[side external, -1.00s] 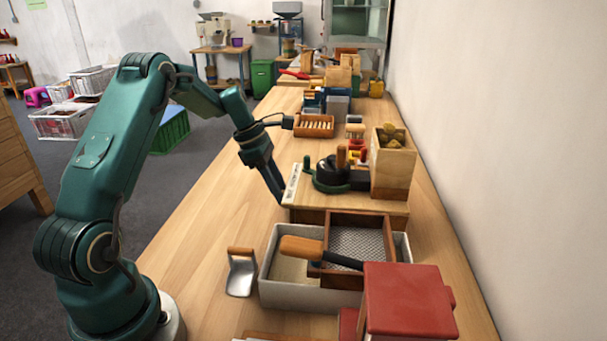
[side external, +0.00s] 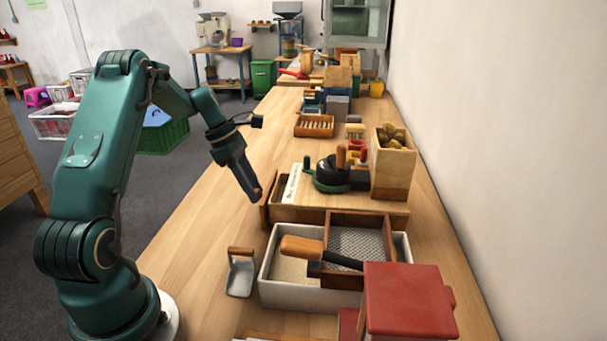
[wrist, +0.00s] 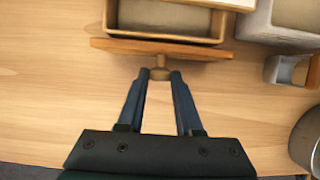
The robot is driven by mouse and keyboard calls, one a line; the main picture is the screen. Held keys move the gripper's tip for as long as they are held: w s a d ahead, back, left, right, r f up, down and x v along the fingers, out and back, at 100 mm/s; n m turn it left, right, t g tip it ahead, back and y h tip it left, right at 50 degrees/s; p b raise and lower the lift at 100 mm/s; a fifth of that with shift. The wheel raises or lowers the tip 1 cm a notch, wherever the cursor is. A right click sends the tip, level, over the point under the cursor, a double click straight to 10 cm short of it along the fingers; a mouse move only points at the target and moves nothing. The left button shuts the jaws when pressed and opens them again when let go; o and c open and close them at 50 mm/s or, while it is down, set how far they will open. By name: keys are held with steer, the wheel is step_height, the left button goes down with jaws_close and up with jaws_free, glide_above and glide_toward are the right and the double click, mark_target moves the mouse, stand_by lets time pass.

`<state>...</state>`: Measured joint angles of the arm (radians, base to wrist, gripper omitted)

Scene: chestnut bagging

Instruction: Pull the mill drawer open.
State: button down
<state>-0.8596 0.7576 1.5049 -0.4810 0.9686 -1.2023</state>
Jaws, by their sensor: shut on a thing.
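The mill drawer (side external: 270,203) stands partly out of the left side of the wooden mill base (side external: 370,207). In the wrist view its front board (wrist: 115,44) and open box show, with a pale bottom inside. My gripper (side external: 257,195) is at the drawer front, low over the bench. In the wrist view its two blue fingers (wrist: 160,75) are shut on the round wooden knob (wrist: 160,62). On the base are a black mill part with a green ring (side external: 331,172) and a wooden box (side external: 393,170) of brown pieces.
A pale tray (side external: 283,297) with a wooden-framed sieve (side external: 358,226) and a wooden-handled tool (side external: 302,247) stands just in front. A metal scoop (side external: 240,279) lies beside it. A red box (side external: 407,300) is nearest. The bench left of the drawer is clear.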

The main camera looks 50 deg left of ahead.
steer(key=s+a, duration=0.3)
steer(key=shift+s+a, duration=0.2)
steer(key=shift+a, duration=0.05)
steer(key=c, duration=0.6)
jaws_free()
steer(key=shift+r, duration=0.1)
steer(key=v, duration=0.5)
